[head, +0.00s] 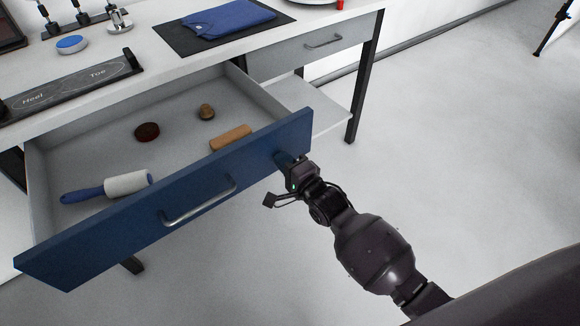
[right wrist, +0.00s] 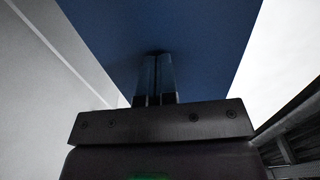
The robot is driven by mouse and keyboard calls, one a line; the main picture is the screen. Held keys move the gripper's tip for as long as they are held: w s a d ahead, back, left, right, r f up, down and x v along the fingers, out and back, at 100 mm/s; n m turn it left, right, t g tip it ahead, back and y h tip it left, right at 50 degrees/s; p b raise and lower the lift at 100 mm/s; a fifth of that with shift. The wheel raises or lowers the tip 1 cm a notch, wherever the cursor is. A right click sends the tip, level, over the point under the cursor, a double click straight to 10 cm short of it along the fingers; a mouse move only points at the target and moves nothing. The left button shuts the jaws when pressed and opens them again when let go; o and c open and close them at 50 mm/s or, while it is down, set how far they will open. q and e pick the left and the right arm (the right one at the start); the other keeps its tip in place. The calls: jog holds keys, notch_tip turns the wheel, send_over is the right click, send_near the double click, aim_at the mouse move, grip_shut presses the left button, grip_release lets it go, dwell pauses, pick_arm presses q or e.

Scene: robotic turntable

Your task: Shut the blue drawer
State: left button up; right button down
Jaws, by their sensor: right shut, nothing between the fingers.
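The blue drawer (head: 120,235) stands pulled far out from the white desk, with its blue front panel and silver handle (head: 200,203) facing me. My right gripper (head: 284,158) is shut and empty. Its fingertips are at the right part of the drawer's front, to the right of the handle. In the right wrist view, the shut fingers (right wrist: 154,75) point at the blue panel (right wrist: 160,25) and seem to touch it. My left gripper is not in view.
Inside the drawer lie a lint roller (head: 126,184), a dark round tin (head: 147,131), a small brown knob-like item (head: 206,112) and a tan block-like item (head: 231,137). Folded blue cloth (head: 230,18) lies on the desktop. A grey drawer (head: 322,41) is shut. Floor at right is clear.

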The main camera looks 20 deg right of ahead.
jog(key=shift+w, duration=0.1)
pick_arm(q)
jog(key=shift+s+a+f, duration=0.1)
pick_arm(e)
jog(key=shift+w+a, duration=0.1)
jog(key=shift+w, duration=0.05)
